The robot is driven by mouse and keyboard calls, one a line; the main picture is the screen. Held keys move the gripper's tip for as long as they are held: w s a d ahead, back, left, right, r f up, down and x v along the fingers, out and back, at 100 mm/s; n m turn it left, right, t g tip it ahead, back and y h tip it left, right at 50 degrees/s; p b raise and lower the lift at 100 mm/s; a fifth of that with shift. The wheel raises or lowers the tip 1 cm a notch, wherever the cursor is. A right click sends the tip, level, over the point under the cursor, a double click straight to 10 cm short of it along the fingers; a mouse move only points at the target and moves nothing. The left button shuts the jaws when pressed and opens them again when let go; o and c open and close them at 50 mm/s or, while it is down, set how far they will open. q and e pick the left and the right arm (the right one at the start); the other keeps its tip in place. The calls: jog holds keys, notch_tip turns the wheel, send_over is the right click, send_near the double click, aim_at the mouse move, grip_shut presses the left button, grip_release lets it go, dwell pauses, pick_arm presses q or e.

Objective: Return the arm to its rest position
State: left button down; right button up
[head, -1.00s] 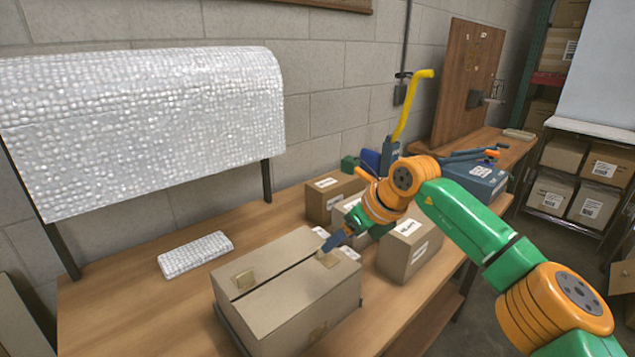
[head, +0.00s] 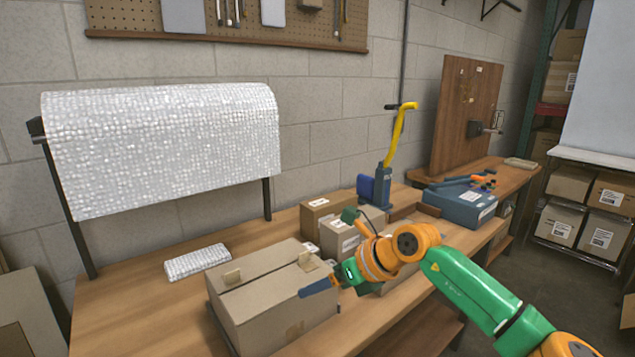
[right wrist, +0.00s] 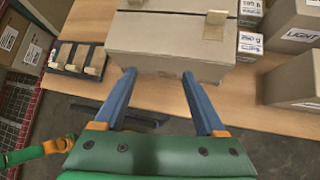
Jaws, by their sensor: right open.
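My right arm, green and orange, comes in from the right in the head view. My right gripper (head: 325,287) is at the right side of the large closed cardboard box (head: 262,319), which has tan tape tabs on its top. In the right wrist view, the blue fingers (right wrist: 158,100) of the gripper are spread apart with nothing between them. The box (right wrist: 165,45) lies just beyond the fingertips. The left gripper is not in view.
A bubble-wrap roll (head: 165,145) hangs behind the table, with a wrapped item (head: 198,262) below it. Smaller boxes (head: 327,207) and a blue box (head: 460,205) stand to the right. A dark tray with tan pieces (right wrist: 78,58) shows in the right wrist view.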

jog(key=s+a+r+m+t+y, duration=0.2)
jog(key=s+a+r+m+y, duration=0.1)
jog(key=a+m+y, duration=0.15)
jog(key=s+a+r+m+t+y, duration=0.1)
jog(key=s+a+r+m+y, duration=0.15)
jog(key=a+y, duration=0.35)
jog(key=w+d+f+m+t+h, duration=0.25)
jog(key=d+m+t+h, duration=0.75)
jog(key=m, duration=0.9)
jog(key=s+d+f+m+g+h, duration=0.2)
jog(key=d+f+m+h, duration=0.25)
jog(key=f, duration=0.25)
jog(key=s+d+f+m+g+h, duration=0.1)
jog(key=s+d+f+m+h, duration=0.2)
jog(key=d+f+m, duration=0.35)
jog(key=s+d+f+m+g, duration=0.3)
jog(key=s+f+g, duration=0.35)
jog(key=s, duration=0.55)
jog(key=s+d+f+m+g, duration=0.25)
jog(key=s+f+g, duration=0.25)
jog(key=s+f, duration=0.5)
jog(key=s+f+g, duration=0.2)
jog(key=s+f, duration=0.2)
jog(key=f, duration=1.2)
jog(key=s+d+f, duration=0.2)
jog(key=s+f, duration=0.7)
jog(key=s, duration=0.2)
jog(key=shift+s+n+g+h, duration=0.3)
jog(key=shift+s+n+g, duration=0.05)
jog(key=shift+s, duration=0.05)
